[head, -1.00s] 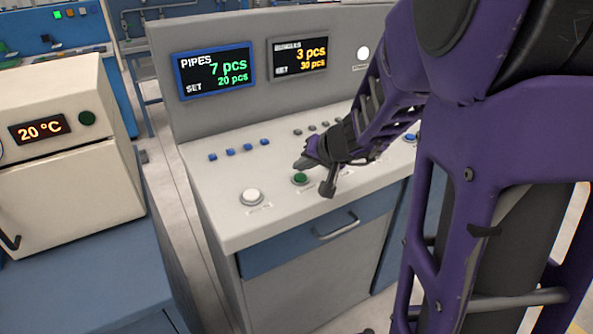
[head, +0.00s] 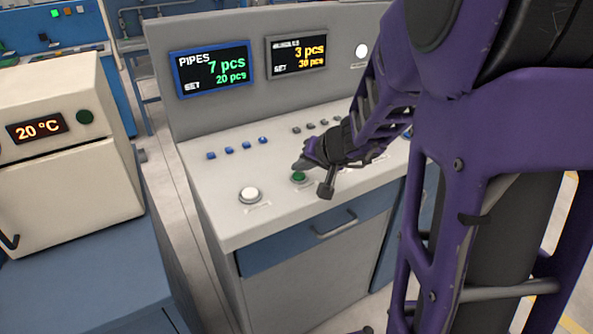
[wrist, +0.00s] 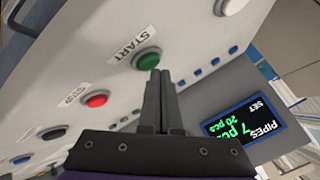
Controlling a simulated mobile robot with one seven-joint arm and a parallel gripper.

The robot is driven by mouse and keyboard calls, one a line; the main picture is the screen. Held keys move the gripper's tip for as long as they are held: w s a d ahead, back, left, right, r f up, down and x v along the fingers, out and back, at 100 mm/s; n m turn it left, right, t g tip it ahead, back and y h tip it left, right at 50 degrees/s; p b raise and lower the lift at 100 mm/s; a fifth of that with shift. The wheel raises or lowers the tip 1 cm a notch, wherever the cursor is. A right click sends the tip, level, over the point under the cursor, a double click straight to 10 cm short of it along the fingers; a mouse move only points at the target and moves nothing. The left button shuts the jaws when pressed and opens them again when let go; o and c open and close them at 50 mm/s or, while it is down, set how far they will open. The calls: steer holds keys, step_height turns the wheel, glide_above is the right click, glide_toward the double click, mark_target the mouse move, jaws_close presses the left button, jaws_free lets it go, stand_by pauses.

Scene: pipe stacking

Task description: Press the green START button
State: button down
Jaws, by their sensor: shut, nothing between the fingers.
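The green START button (head: 299,177) sits on the sloped white top of the control console, right of a white button. In the wrist view the green button (wrist: 147,58) is labelled START. My gripper (head: 301,166) is shut and empty, its tips beside and just behind the green button in the head view. In the wrist view the closed fingertips (wrist: 160,74) lie just below the green button's edge. I cannot tell whether they touch it.
A white button (head: 250,195) stands left of the green one. A red STOP button (wrist: 95,100) is near it in the wrist view. Small blue buttons (head: 230,150) line the panel behind. The PIPES display (head: 212,68) reads 7 pcs, set 20 pcs.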

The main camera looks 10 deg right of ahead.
mark_target(301, 177)
steer(key=shift+f, duration=0.4)
stand_by(0.7)
steer(key=shift+r+p, duration=0.4)
steer(key=shift+r, duration=0.4)
steer(key=shift+r+p, duration=1.75)
steer(key=shift+r, duration=0.75)
steer(key=shift+r, duration=0.1)
